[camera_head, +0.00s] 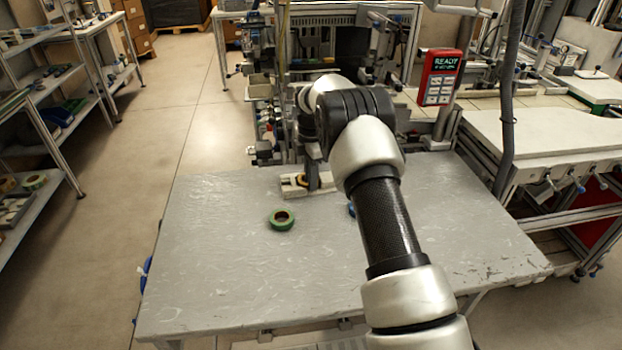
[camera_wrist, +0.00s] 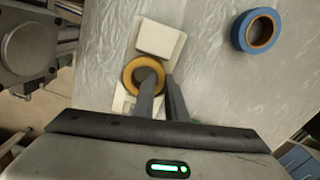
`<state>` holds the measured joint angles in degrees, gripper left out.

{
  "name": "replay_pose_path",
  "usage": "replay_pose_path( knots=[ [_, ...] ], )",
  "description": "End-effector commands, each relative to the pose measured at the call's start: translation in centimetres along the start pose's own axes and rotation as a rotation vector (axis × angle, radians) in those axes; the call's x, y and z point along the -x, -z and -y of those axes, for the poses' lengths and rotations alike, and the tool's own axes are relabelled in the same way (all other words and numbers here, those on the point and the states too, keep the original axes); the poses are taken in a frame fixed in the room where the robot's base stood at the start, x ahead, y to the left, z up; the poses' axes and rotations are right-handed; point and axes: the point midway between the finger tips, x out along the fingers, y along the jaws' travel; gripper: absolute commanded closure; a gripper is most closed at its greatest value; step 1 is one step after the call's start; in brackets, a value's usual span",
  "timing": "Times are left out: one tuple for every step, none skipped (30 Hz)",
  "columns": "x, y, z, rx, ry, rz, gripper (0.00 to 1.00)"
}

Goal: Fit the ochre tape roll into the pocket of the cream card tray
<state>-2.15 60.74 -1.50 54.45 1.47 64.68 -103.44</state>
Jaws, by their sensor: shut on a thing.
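The ochre tape roll (camera_wrist: 131,77) is in my gripper (camera_wrist: 160,78). One finger reaches into its hole and the other is outside its right side, pinching the ring wall. The cream card tray (camera_wrist: 159,37) lies under and around the roll in the wrist view, with a raised block at its upper end. The roll covers the tray's middle, so the pocket is hidden; I cannot tell whether the roll is seated or just above. In the head view the tray (camera_head: 290,190) is at the table's far edge, with the roll (camera_head: 302,180) partly behind my gripper.
A green tape roll (camera_head: 282,220) lies on the grey table (camera_head: 230,270) in front of the tray. A blue tape roll (camera_wrist: 241,31) lies right of the tray in the wrist view and is mostly hidden by my arm in the head view. The table's left and front are clear.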

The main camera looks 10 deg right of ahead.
Motion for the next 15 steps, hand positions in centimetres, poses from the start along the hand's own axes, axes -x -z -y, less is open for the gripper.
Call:
replay_pose_path(
  knots=[
    [-0.31, -0.02, 0.03, -0.001, 0.001, 0.000, 1.00],
    [-0.40, -0.02, 0.03, -0.001, 0.001, 0.000, 1.00],
    [-0.53, -0.02, 0.03, -0.001, 0.001, -0.001, 1.00],
    [-0.62, -0.02, 0.03, -0.001, 0.001, -0.001, 1.00],
    [-0.54, -0.02, 0.03, -0.001, 0.001, -0.001, 0.85],
    [-0.50, -0.02, 0.03, -0.001, 0.001, -0.001, 0.78],
    [-0.51, -0.02, 0.03, -0.001, 0.001, -0.001, 0.73],
    [-0.51, -0.01, 0.04, -0.001, 0.001, -0.001, 0.69],
    [-0.51, -0.01, 0.04, -0.001, 0.001, 0.000, 0.69],
    [-0.51, -0.01, 0.04, -0.001, 0.001, 0.000, 0.69],
    [-0.50, -0.01, 0.04, -0.001, 0.001, 0.000, 0.69],
    [-0.50, -0.01, 0.03, -0.001, 0.001, 0.000, 0.69],
    [-0.49, -0.01, 0.03, -0.001, 0.001, 0.000, 0.69],
    [-0.49, -0.01, 0.03, -0.001, 0.001, 0.000, 0.69],
    [-0.48, -0.01, 0.03, -0.001, 0.001, 0.000, 0.69]
  ],
)
